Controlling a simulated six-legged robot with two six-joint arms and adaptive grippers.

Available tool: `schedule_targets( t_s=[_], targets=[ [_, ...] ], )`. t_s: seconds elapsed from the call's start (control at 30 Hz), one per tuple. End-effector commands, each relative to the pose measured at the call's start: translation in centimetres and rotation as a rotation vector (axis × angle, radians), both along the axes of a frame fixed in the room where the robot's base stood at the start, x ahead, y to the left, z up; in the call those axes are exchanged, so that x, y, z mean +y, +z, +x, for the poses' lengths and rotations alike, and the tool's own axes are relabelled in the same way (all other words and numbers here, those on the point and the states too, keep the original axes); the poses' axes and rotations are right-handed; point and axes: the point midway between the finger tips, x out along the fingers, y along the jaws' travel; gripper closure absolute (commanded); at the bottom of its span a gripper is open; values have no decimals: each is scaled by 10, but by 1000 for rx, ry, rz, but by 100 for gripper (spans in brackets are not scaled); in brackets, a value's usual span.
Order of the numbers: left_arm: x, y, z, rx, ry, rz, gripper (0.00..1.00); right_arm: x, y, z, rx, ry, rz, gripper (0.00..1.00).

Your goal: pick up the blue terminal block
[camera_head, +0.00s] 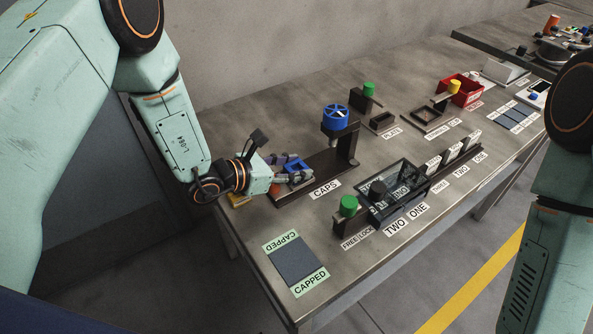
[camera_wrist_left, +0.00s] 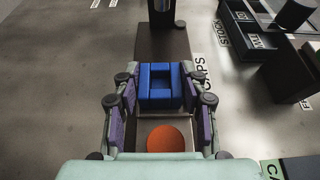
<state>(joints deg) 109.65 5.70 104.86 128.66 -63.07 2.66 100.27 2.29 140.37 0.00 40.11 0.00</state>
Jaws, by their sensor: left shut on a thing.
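The blue terminal block (camera_head: 296,165) is at the left end of the dark CAPS base. My left gripper (camera_head: 291,172) reaches it from the left and is shut on it. In the left wrist view the block (camera_wrist_left: 160,86) sits between the purple-padded fingers of my left gripper (camera_wrist_left: 160,98). The block has a recess in its top. I cannot tell whether it still touches the base. My right arm shows at the right of the head view, but its gripper is not in view.
The CAPS base (camera_head: 315,178) carries a post with a blue wheel (camera_head: 336,117). An orange disc (camera_wrist_left: 166,139) lies between the fingers, nearer the palm. A dark CAPPED pad (camera_head: 295,260) is at the front.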

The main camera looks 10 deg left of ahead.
Motion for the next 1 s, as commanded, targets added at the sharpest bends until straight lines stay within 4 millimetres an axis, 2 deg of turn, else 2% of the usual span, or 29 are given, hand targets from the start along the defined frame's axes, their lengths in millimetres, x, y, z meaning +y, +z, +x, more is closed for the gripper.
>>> schedule_targets(
  t_s=[0.13, 0.4, 0.47, 0.8, 1.0],
  targets=[
    [0, 0, 0, 0, 1, 1, 89, 0, 0, 0, 0, 0, 0, 60],
    [0, 5, 0, -2, 1, 0, 89, 0, 1, 0, 0, 0, 0, 60],
    [0, 12, 1, -2, 1, 0, 89, 0, 2, 0, 0, 0, 0, 60],
    [0, 77, 1, -4, 0, -1, 89, 0, 10, 0, 0, 0, 0, 60],
    [2, 95, -2, 2, -4, 0, 89, 0, 12, 0, 0, 0, 0, 60]
  ],
)
